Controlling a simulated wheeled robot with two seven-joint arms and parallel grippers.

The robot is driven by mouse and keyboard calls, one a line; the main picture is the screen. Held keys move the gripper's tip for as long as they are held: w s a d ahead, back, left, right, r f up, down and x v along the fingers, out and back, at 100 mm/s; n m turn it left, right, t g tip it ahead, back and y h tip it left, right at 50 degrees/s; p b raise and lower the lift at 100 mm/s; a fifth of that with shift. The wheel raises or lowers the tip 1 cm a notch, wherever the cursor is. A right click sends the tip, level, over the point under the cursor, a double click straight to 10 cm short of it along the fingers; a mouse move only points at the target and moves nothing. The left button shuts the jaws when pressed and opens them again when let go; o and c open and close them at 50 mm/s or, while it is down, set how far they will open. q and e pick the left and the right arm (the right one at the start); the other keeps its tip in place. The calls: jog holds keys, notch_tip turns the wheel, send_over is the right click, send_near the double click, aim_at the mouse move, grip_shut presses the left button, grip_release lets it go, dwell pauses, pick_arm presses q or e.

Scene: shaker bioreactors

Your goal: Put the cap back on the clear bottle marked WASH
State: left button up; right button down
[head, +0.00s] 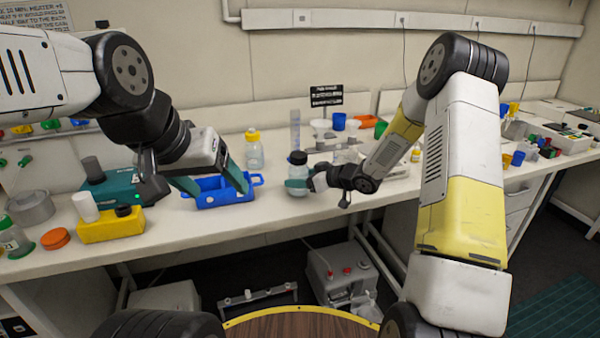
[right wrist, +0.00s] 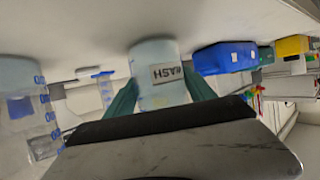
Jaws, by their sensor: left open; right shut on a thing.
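The clear bottle marked WASH (head: 297,176) stands upright on the bench, and its label shows upside down in the right wrist view (right wrist: 154,62). A black cap (head: 298,157) shows at the top of this bottle; I cannot tell whether it is fully seated. My right gripper (head: 297,184) is shut around the bottle's body from the right, its teal fingers on either side (right wrist: 160,95). My left gripper (head: 216,187) is open and empty, its fingers spread above and in front of the blue tray (head: 228,202), left of the bottle.
A yellow block (head: 110,230) holds a white cylinder (head: 85,206) and a black round piece (head: 123,211). An orange lid (head: 55,238) lies at the left. A yellow-capped bottle (head: 254,152) stands behind the tray. A measuring cylinder (head: 295,130) stands behind the WASH bottle.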

jog(key=shift+c, duration=1.6)
grip_release()
jog(key=shift+f, duration=0.15)
jog(key=shift+s+d+r, duration=0.1)
jog(key=shift+d+r, duration=0.05)
jog(key=shift+r, duration=0.1)
jog(key=v, duration=1.1)
jog(key=shift+s+d, duration=0.2)
jog(key=shift+s, duration=0.05)
jog(key=shift+r, duration=0.1)
